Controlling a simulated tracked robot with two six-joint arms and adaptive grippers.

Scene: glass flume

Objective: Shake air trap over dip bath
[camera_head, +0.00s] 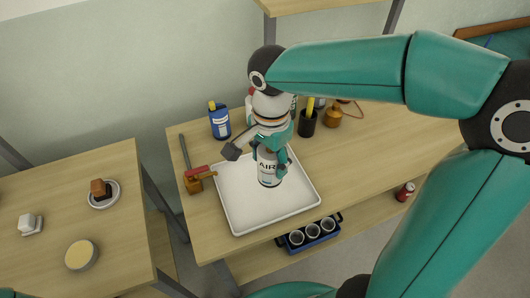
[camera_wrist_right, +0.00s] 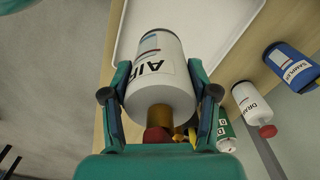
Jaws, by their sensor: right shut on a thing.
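The air trap (camera_head: 268,172) is a white bottle with a black "AIR" label. It is over the white tray (camera_head: 234,222), which I take to be the dip bath; I cannot tell if its lower end touches the tray floor. My right gripper (camera_head: 272,142) comes down from above and is shut on the bottle. In the right wrist view the gripper's fingers (camera_wrist_right: 160,98) press both sides of the air trap (camera_wrist_right: 158,65), with its brown neck and red cap toward the palm. My left gripper is not in view.
A blue bottle (camera_head: 219,122), a black cup (camera_head: 307,124) and an orange-brown flask (camera_head: 333,117) stand behind the tray. A blue rack of cups (camera_head: 312,235) and a red can (camera_head: 405,192) are at the front.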

